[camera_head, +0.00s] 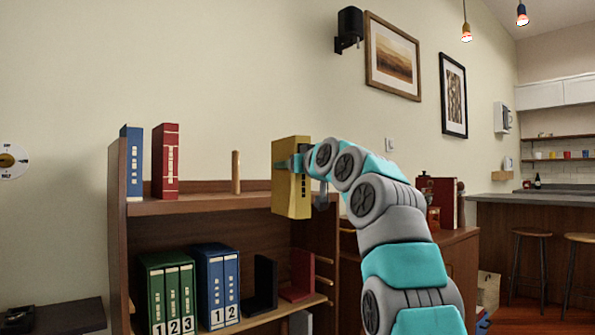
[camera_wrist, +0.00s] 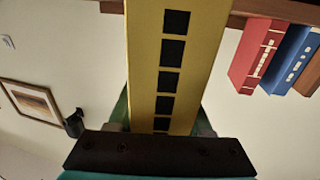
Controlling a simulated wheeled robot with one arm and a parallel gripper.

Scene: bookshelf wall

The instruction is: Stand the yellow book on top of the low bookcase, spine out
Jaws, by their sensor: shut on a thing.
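The yellow book (camera_head: 291,195) is upright in my gripper (camera_head: 292,164) at the right end of the low bookcase's top (camera_head: 215,203). In the head view its lower edge overlaps the top board's front edge; I cannot tell whether it touches the board. In the wrist view the yellow book (camera_wrist: 146,60) shows its spine with black squares towards the camera. My gripper (camera_wrist: 163,118) is shut on it, one finger at each side, and the fingertips are mostly hidden.
A blue book (camera_head: 132,162) and a red book (camera_head: 165,161) stand at the top's left end. A wooden peg (camera_head: 236,172) stands between them and the yellow book. A cabinet (camera_head: 458,260) stands to the right.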

